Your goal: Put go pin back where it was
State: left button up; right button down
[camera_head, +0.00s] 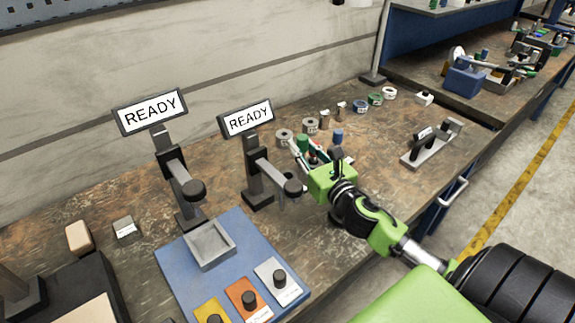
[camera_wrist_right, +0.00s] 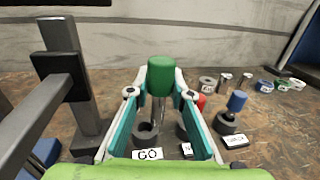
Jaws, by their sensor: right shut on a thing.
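My right gripper (camera_head: 300,149) is shut on the go pin, a green-capped pin (camera_wrist_right: 160,76) with a metal shank. The pin is upright between the fingertips, and its green cap also shows in the head view (camera_head: 302,143). In the wrist view a dark ring holder (camera_wrist_right: 147,131) stands below the pin, slightly left, behind a GO label (camera_wrist_right: 148,155). The pin's lower end appears above the holder; I cannot tell how well they line up. My left gripper is not in view.
A red pin (camera_wrist_right: 201,101) is partly hidden behind the right finger. A blue pin (camera_wrist_right: 238,101) stands in a holder to the right. A READY stand (camera_head: 256,170) is close left of my gripper. Several rings and small cylinders lie behind; a grey fixture (camera_head: 430,146) is right.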

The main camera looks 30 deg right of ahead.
jog(key=w+f, duration=0.1)
jog(key=f, duration=0.2)
jog(key=w+a+f+b, duration=0.1)
jog(key=f, duration=0.1)
jog(key=w+f, duration=0.2)
jog(key=f, duration=0.1)
jog(key=shift+w+a+f, duration=0.1)
jog(key=shift+a+f, duration=0.2)
jog(key=shift+a, duration=0.05)
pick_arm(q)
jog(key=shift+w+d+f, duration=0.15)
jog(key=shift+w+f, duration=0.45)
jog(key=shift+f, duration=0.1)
pick_arm(e)
jog(key=shift+f+b, duration=0.15)
jog(key=shift+b, duration=0.15)
jog(key=c, duration=1.8)
grip_release()
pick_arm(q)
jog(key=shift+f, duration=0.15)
